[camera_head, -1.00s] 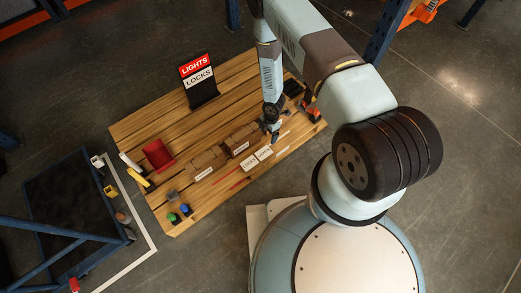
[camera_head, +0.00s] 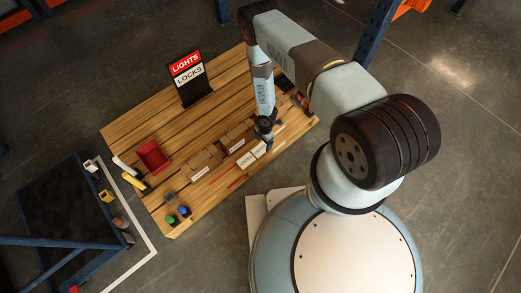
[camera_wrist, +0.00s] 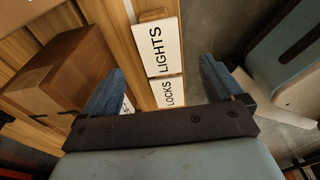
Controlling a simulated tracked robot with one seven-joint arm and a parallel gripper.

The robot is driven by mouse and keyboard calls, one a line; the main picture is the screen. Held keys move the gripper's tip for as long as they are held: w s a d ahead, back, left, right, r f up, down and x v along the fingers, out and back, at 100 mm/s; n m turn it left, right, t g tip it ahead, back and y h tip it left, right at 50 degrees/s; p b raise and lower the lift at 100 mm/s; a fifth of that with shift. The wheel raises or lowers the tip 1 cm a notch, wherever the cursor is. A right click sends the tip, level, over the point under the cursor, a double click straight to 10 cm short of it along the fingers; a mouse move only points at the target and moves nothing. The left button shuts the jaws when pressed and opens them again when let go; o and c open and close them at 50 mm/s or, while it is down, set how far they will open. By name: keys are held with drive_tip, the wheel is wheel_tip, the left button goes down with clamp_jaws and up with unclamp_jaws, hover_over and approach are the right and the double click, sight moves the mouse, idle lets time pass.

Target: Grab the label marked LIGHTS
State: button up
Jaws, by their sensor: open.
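The white label marked LIGHTS (camera_wrist: 158,47) lies on the wooden table in the wrist view, beyond and between my fingers. In the head view this label (camera_head: 258,149) is partly beside my gripper (camera_head: 267,143), its text too small to read. A white label marked LOCKS (camera_wrist: 169,93) lies end to end with it, nearer my palm; it also shows in the head view (camera_head: 245,160). My gripper (camera_wrist: 161,68) is open and empty, with a blue finger on either side of the label pair. I cannot tell its height above them.
Cardboard boxes (camera_head: 203,165) stand behind the labels; one box (camera_wrist: 62,75) is close to my left finger in the wrist view. A stand (camera_head: 188,75) bears a red LIGHTS sign over a white LOCKS sign. A red bin (camera_head: 153,156) stands at the table's left.

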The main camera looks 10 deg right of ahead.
sight(260, 149)
drive_tip(key=shift+s+a+f, duration=0.15)
drive_tip(key=shift+a+f, duration=0.05)
drive_tip(key=shift+f, duration=1.1)
drive_tip(key=shift+s+a+f, duration=0.1)
drive_tip(key=shift+a+f, duration=0.1)
drive_tip(key=shift+f, duration=1.1)
drive_tip(key=shift+c, duration=0.2)
drive_tip(key=c, duration=1.1)
